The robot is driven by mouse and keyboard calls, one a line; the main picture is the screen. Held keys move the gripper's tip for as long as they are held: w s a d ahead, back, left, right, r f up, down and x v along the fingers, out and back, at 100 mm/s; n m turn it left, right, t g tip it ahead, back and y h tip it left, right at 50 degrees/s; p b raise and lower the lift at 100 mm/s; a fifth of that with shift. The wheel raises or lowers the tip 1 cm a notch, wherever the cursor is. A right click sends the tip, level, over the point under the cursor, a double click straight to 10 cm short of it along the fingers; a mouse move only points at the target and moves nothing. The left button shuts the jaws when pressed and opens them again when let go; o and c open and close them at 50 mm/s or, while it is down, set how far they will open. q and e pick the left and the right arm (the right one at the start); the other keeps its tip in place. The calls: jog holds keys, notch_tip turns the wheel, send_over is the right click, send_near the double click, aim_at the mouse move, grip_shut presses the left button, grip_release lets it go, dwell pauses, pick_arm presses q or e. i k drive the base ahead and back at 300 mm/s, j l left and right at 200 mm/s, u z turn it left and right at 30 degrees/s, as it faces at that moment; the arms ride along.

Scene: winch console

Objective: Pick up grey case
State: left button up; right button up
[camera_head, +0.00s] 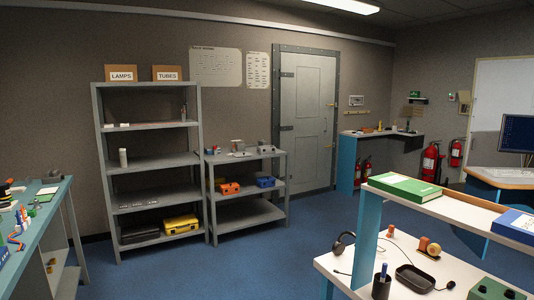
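A dark grey case (140,234) lies on the bottom shelf of the tall grey shelf unit (152,163), at the left end of that shelf. A yellow case (181,224) sits beside it on the right, on the same shelf. The dark case is far from the camera and low, and its handle and latches are too small to make out. Neither of my grippers shows in the head view.
A cluttered bench (50,215) is at left, a white desk (400,262) at front right. Blue floor (240,265) between is clear.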

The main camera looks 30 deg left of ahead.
aim_at(262, 150)
jog(key=i+j+u, duration=0.15)
jog(key=i+u, duration=0.25)
jog(key=i, duration=0.15)
jog(key=i+j+u, duration=0.3)
jog(key=i+u, duration=0.15)
jog(key=i, duration=0.25)
jog(key=i+j+u, duration=0.1)
jog(key=i+u, duration=0.35)
jog(key=i, duration=0.3)
jog(key=i+l+u, duration=0.2)
jog(key=i+u, duration=0.25)
jog(key=i, duration=0.25)
